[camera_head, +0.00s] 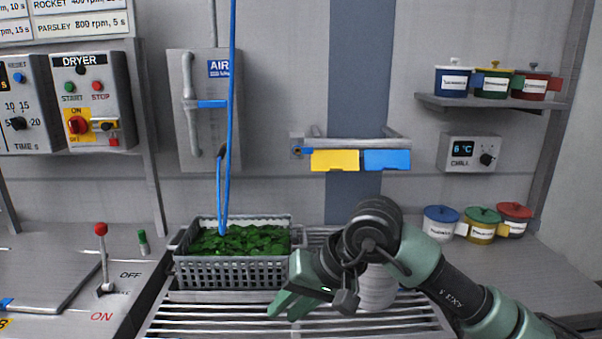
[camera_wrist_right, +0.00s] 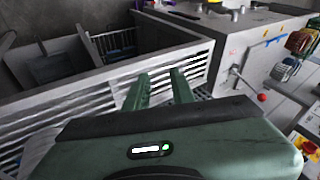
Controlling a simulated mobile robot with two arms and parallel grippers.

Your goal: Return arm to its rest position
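My right arm (camera_head: 465,296) comes in from the lower right and bends at a dark wrist joint. Its green gripper (camera_head: 285,306) hangs over the slatted rack, just in front of the right end of the basket. In the right wrist view the two fingers (camera_wrist_right: 158,88) stand apart with nothing between them. My left arm and gripper are not in view. A grey basket (camera_head: 235,272) full of green leaves stands on the slatted rack (camera_head: 215,318). A pale ribbed round object (camera_head: 377,290) is partly hidden behind my right arm.
A red-knobbed lever (camera_head: 103,255) stands at the left. A blue hose (camera_head: 232,110) hangs down to the basket. Lidded pots (camera_head: 441,222) stand on the counter at the right, beyond my arm. A rail with yellow and blue tags (camera_head: 358,143) is on the wall.

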